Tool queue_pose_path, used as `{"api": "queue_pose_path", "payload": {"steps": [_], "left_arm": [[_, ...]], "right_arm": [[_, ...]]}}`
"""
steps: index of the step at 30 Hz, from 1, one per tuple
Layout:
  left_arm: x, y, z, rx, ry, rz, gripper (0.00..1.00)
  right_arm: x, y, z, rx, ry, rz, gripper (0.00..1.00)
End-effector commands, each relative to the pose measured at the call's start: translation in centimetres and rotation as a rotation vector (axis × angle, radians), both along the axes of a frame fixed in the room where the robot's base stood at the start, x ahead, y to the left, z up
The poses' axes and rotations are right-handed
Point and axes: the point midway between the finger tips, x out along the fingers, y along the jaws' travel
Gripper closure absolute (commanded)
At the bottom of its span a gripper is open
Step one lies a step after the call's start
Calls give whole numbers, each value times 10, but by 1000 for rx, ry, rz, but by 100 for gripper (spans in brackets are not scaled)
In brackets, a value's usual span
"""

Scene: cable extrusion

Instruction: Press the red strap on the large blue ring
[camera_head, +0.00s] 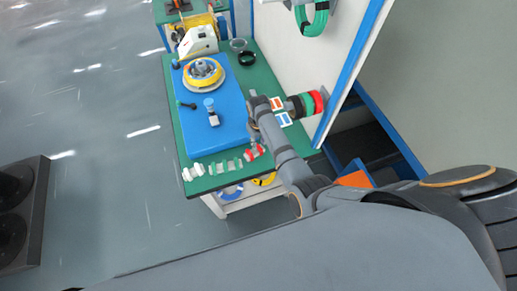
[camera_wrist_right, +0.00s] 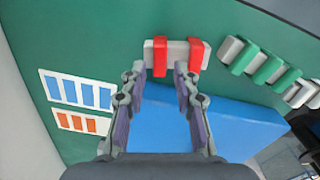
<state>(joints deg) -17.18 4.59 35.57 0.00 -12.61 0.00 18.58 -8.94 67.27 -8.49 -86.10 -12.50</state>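A pale block with two red straps (camera_wrist_right: 173,56) lies on the green table in the right wrist view. It shows as a small red and white piece (camera_head: 254,152) at the table's near edge in the head view. My right gripper (camera_wrist_right: 160,74) is open and empty, its fingertips apart and just short of the block. In the head view my right gripper (camera_head: 255,130) hangs over the table's right side, partly hidden by its own arm. A blue ring (camera_head: 230,191) sits on the shelf under the table, partly hidden. My left gripper is not in view.
Green-strapped blocks (camera_wrist_right: 266,68) and white ones lie beside the red-strapped block. A white wall panel (camera_head: 300,65) stands on the right. A yellow ring (camera_head: 265,179) is under the table.

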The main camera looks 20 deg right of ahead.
Motion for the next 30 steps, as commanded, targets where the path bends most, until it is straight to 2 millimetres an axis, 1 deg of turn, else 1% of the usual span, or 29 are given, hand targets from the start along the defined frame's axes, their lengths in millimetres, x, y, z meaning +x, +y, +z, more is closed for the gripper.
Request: {"api": "queue_pose_path", "payload": {"steps": [5,30], "left_arm": [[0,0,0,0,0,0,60],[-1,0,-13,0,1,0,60]], "right_arm": [[0,0,0,0,0,0,70],[0,0,-22,0,0,0,70]]}}
